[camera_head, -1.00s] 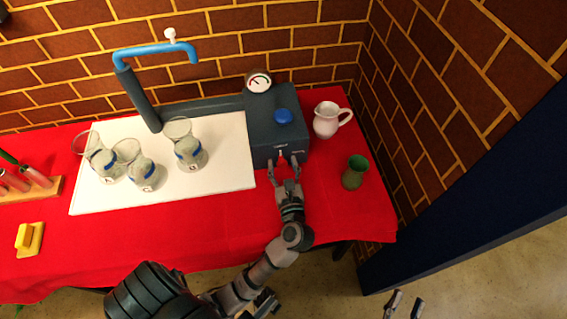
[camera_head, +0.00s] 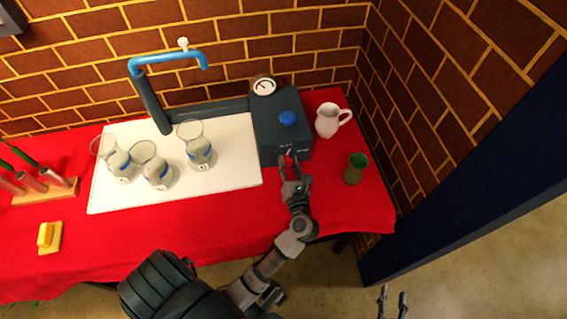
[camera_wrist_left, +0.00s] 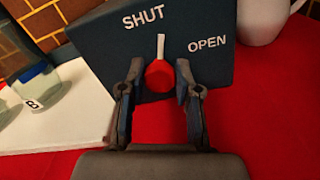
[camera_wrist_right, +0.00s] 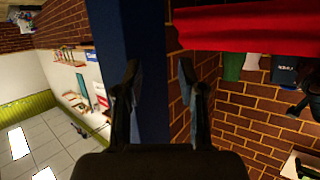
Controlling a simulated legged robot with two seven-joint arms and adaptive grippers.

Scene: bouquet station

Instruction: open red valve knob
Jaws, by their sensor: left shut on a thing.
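The red valve knob (camera_wrist_left: 158,76) is on the front of the dark blue-grey box (camera_head: 268,138). Its white pointer (camera_wrist_left: 160,46) points up, closer to the word SHUT (camera_wrist_left: 143,18) than to the word OPEN (camera_wrist_left: 207,44). My left gripper (camera_head: 290,158) is at the box front, with its fingers on both sides of the knob, shut on it. In the left wrist view the left gripper (camera_wrist_left: 158,78) frames the knob. In the head view the knob is mostly hidden by the fingers. My right gripper (camera_head: 393,297) is open and empty, away from the table at the lower right.
A white pitcher (camera_head: 328,121) and a green cup (camera_head: 355,168) stand right of the box. Three glass flasks (camera_head: 156,172) stand on a white board (camera_head: 230,178) at left. A blue spout (camera_head: 170,58) rises behind. A dark blue panel (camera_head: 470,200) is at right.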

